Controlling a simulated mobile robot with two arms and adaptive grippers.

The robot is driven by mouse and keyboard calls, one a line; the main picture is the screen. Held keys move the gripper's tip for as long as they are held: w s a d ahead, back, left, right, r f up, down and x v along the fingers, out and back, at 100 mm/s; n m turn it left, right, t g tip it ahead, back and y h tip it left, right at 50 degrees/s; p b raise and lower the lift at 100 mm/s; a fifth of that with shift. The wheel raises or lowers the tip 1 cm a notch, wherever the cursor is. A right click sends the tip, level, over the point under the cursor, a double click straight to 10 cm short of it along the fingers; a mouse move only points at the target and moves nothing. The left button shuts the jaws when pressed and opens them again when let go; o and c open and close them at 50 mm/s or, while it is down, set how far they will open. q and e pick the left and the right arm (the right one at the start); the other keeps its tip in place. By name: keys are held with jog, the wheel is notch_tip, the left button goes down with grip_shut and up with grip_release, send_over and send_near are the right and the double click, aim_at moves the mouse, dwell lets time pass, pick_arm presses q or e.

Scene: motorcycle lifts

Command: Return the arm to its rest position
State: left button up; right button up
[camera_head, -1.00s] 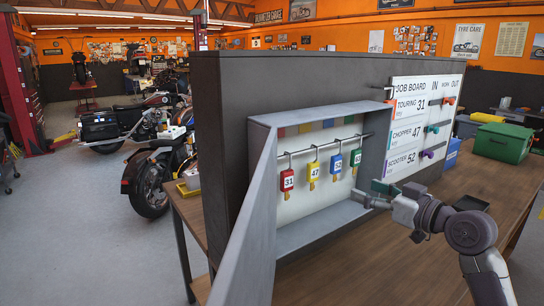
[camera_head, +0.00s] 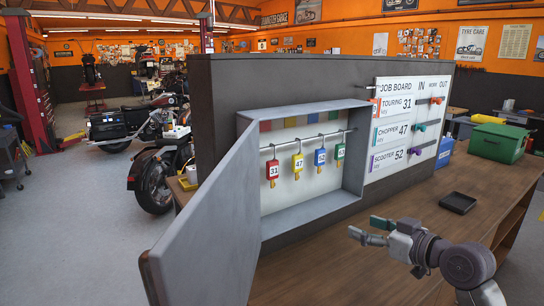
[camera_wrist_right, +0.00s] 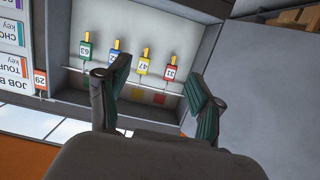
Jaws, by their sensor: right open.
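My right gripper (camera_head: 367,228) is open and empty above the wooden bench, in front of the key cabinet (camera_head: 310,218) and apart from it. In the right wrist view its two green-padded fingers (camera_wrist_right: 160,82) are spread, with the cabinet's inside beyond them. The cabinet's grey door (camera_head: 205,235) stands open toward me. Inside, the red 31 key tag (camera_head: 273,170), yellow 47 tag (camera_head: 298,162), blue tag (camera_head: 320,157) and green tag (camera_head: 340,152) hang on hooks. My left gripper is not in view.
A job board (camera_head: 395,128) with coloured pegs is right of the cabinet. A black tray (camera_head: 458,203) lies on the bench (camera_head: 340,265), right of my gripper. A green box (camera_head: 497,142) stands farther back. Motorcycles (camera_head: 165,170) are on the left. The bench front is clear.

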jog(key=s+a+f+m+g+h, duration=0.1)
jog(key=s+a+f+g+h, duration=0.1)
jog(key=s+f, duration=0.7)
jog(key=s+a+f+g+h, duration=0.1)
jog(key=s+f+g+h, duration=0.15)
jog(key=s+f, duration=0.7)
jog(key=s+d+f+m+g+h, duration=0.1)
jog(key=s+f+m+g+h, duration=0.15)
jog(key=s+f, duration=0.55)
jog(key=s+d+f+m+g+h, duration=0.1)
jog(key=s+d+f+g, duration=0.2)
jog(key=s, duration=0.8)
notch_tip(320, 180, down, 27)
jog(key=a, duration=0.2)
jog(key=s+d+f+g+b, duration=0.1)
jog(key=s+f, duration=0.7)
jog(key=s+d+f+g, duration=0.1)
jog(key=s+d+f, duration=0.1)
jog(key=s+f, duration=0.7)
jog(key=shift+s+d+f+b, duration=0.25)
jog(key=shift+f+b, duration=0.05)
jog(key=shift+b, duration=0.05)
